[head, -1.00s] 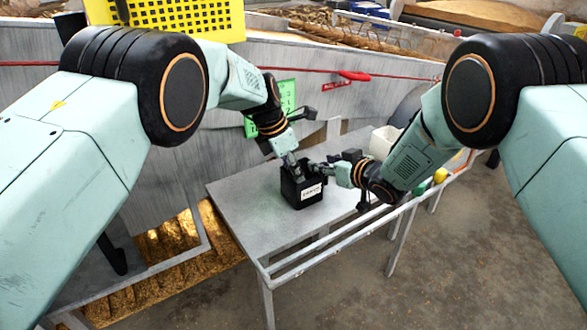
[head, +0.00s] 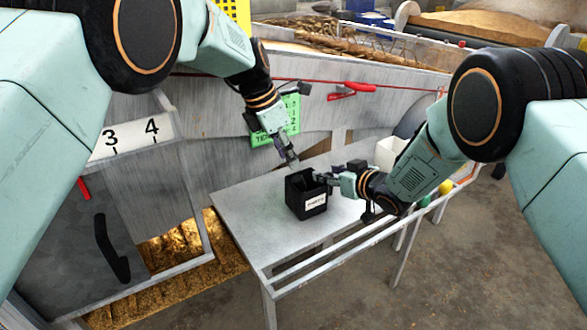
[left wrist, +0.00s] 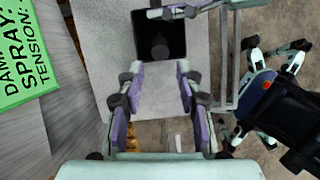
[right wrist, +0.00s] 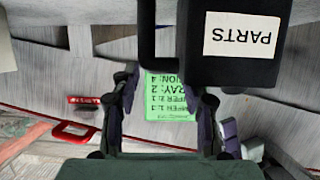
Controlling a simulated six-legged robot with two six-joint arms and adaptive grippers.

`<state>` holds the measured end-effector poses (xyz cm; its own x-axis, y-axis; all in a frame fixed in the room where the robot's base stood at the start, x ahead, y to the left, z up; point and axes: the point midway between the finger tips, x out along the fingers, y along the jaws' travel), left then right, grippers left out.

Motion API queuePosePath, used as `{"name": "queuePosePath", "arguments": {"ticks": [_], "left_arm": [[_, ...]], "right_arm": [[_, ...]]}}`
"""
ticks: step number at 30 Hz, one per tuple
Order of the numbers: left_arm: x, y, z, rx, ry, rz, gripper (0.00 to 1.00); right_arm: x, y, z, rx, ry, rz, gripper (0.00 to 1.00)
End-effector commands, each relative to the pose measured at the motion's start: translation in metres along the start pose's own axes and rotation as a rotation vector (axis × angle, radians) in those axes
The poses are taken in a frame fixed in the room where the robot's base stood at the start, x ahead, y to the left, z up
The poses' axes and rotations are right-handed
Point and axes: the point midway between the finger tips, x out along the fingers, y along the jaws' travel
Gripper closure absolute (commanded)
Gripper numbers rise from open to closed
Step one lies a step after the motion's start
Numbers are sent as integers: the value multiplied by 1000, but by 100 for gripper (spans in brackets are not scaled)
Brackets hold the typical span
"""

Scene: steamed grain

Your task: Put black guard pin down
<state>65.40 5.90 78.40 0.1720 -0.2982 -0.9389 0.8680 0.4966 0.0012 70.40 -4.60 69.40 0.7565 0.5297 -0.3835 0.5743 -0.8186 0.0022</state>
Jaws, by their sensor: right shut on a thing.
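A black box (head: 307,200) with a white PARTS label stands on the grey table (head: 245,205). In the left wrist view, a dark rounded piece (left wrist: 160,48) lies inside the open box (left wrist: 140,30); it looks like the black guard pin, but its full shape is hidden. My left gripper (head: 292,163) is above the box, and its fingers (left wrist: 160,85) are apart with nothing between them. My right gripper (head: 328,178) is at the box's right rim and shut on the box. The box (right wrist: 230,65) fills the upper right wrist view; the contact itself is unclear.
A white container (head: 388,153) stands at the table's far right. The table's left part is bare. A rail (head: 340,245) runs along its front edge. A grey machine wall with a green sign (head: 283,120) and a red handle (head: 360,88) rises behind.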

Motion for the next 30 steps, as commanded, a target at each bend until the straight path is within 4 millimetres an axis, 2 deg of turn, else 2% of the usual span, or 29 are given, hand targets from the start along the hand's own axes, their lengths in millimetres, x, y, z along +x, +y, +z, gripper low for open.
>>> {"name": "queuePosePath", "arguments": {"ticks": [1, 6, 17, 18, 26, 30], "left_arm": [[-9, 0, 0, -1, -1, 1, 64], [-27, 0, 0, -1, 0, 0, 64], [-32, 0, 0, 0, 0, -1, 64], [-32, 0, 0, 0, 0, -1, 64], [-32, 0, 0, 0, 0, -1, 64], [-31, 0, 0, 0, 0, -1, 64]], "right_arm": [[0, 0, 0, 0, 1, 0, 89], [0, 0, 0, 0, 1, 0, 89], [0, 0, -1, 0, 1, 0, 89], [0, 0, -1, 0, 1, 0, 53], [0, 0, 0, 0, 1, 0, 31], [0, 0, 0, 0, 1, 0, 29]]}}
